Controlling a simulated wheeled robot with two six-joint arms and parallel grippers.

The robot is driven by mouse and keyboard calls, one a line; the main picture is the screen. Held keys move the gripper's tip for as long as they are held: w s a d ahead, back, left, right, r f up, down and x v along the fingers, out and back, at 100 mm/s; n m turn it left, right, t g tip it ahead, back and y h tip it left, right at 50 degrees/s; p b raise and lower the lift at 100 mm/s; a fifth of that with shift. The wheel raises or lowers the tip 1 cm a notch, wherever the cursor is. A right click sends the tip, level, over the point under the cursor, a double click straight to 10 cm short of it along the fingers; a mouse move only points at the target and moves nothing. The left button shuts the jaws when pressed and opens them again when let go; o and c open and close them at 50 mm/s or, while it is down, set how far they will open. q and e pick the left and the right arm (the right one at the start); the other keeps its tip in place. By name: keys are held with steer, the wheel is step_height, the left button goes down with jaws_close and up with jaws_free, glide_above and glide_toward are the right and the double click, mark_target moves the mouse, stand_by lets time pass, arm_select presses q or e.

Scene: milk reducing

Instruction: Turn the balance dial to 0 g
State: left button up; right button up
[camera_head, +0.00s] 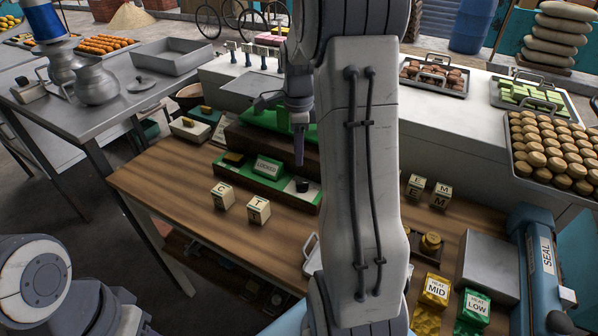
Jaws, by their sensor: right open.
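A green stepped unit in a dark wooden frame stands at the back of the wooden bench (165,192). Its front green panel (283,186) carries a small labelled plate (268,167) and a small dark round part on a white base (302,185). I cannot tell if that part is the balance dial, and no reading is legible. My right gripper (299,160) is open, pointing down just above and behind this panel, with no visible contact. My right arm hides the middle of the bench and part of the unit. My left gripper is out of view.
Lettered cubes (258,210) stand in front of the green unit, with more (440,196) right of my arm. Pouches marked MID (434,290) and LOW (474,306) and a blue sealing machine (540,262) are at right. The bench's left front is clear.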

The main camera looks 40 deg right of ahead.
mark_target(302, 183)
steer(key=shift+m, duration=0.4)
steer(key=f, duration=0.3)
steer(key=f+p, duration=0.1)
steer(key=f, duration=0.3)
steer(key=d+f, duration=0.1)
steer(key=f, duration=0.2)
steer(key=shift+s+f, duration=0.15)
steer(key=shift+f, duration=0.1)
jaws_close()
